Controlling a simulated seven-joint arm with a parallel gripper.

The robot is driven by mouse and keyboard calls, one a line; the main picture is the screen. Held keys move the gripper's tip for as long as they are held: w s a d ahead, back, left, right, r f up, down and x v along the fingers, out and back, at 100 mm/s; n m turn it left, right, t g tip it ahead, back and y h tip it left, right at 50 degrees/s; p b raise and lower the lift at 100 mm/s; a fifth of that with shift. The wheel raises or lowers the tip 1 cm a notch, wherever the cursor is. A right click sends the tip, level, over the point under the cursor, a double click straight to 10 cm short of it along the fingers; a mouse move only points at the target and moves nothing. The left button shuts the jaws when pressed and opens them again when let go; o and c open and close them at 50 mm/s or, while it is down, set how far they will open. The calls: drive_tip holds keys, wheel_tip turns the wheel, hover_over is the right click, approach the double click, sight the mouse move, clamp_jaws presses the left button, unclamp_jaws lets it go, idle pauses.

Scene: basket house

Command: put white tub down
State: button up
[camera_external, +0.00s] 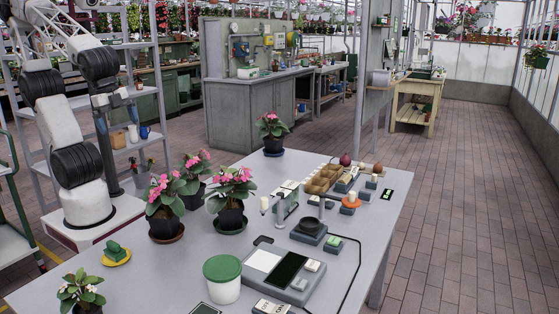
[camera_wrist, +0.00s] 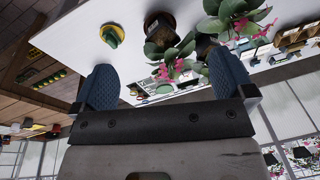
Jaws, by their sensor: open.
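The white tub (camera_external: 222,288) with a green lid stands upright at the front middle of the grey table in the external view. Nothing is gripping it. I cannot make the tub out in the wrist view. My gripper (camera_wrist: 163,68) is open, with its two blue fingers wide apart and nothing held between them. In the external view my arm is raised at the left, well away from the tub and beyond the potted plants.
Pink-flowered pots (camera_external: 166,225) stand between my arm and the tub. A yellow dish (camera_external: 117,257) with a green item lies left of the tub. A grey device (camera_external: 280,270) and cable lie right of it. The table's front left has some bare surface.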

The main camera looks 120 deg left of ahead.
drive_tip(key=shift+s+d+n+t+h, duration=0.15)
drive_tip(key=shift+s+n+h, duration=0.25)
drive_tip(key=shift+s, duration=0.6)
drive_tip(key=shift+s+n+t+h, duration=0.2)
drive_tip(key=shift+s+n, duration=0.4)
drive_tip(key=shift+s, duration=0.35)
